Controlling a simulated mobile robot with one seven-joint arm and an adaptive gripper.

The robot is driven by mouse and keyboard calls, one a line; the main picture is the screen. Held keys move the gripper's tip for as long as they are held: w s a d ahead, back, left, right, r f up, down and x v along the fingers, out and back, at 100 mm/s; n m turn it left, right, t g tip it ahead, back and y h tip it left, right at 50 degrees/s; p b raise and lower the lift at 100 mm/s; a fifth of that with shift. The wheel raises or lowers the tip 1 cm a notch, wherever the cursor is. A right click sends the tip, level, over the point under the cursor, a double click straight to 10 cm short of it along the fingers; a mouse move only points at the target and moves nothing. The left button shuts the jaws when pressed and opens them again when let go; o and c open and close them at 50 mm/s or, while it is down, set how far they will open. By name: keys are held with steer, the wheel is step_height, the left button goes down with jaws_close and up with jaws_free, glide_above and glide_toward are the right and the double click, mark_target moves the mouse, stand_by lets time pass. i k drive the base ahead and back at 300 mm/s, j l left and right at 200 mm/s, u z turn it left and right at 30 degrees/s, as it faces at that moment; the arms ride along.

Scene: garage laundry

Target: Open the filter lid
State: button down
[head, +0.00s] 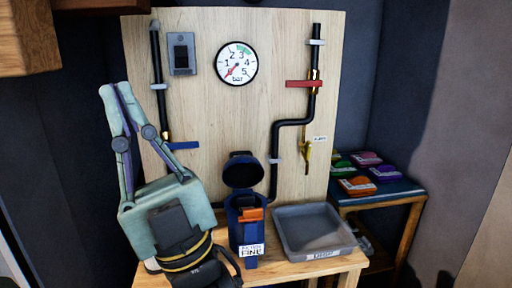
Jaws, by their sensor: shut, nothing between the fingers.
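The filter (234,236) is a dark blue housing standing on the wooden bench, with a white label reading "FINE" on its front. Its dark round lid (243,172) is raised, tilted up above and behind the housing's mouth. An orange piece (250,214) shows at the top of the housing; whether it is inside or on the front rim is hard to tell. My gripper (112,94) is at the left, its teal fingers pointing up and meeting at the tips, shut and empty. It is clear of the lid, to its left. My wrist partly covers the bench left of the filter.
A grey tray (283,239) sits right of the filter. A side table (385,198) holds several coloured packs.

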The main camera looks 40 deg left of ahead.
mark_target(241, 172)
steer(key=i+l+u, duration=0.1)
steer(key=u, duration=1.5)
steer(key=i+j, duration=0.3)
steer(key=i, duration=0.15)
